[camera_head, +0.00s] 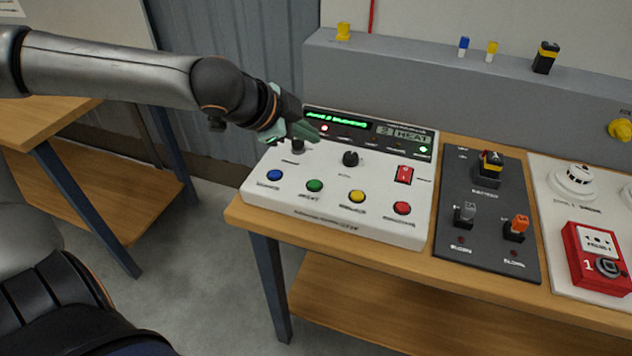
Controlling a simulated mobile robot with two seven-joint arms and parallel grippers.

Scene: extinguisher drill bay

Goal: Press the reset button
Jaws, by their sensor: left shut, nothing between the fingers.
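A white control panel (330,205) lies on the wooden table. Its front row holds a blue button (275,175), a green button (315,186), a yellow button (357,196) and a red button (402,208). Their labels are too small to read, so I cannot tell which is the reset button. My left gripper (306,129), with green fingers, is shut and empty over the panel's back left. It is just above a dark knob (297,147) and partly covers the panel there. I cannot tell whether they touch. My right gripper is out of view.
The panel also has a black dial (350,158), a red rocker switch (403,174) and a lit display (338,119). A dark switch board (487,215) stands to its right, then a red call point (597,258) and a white detector (575,181). A grey ledge (400,80) rises behind.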

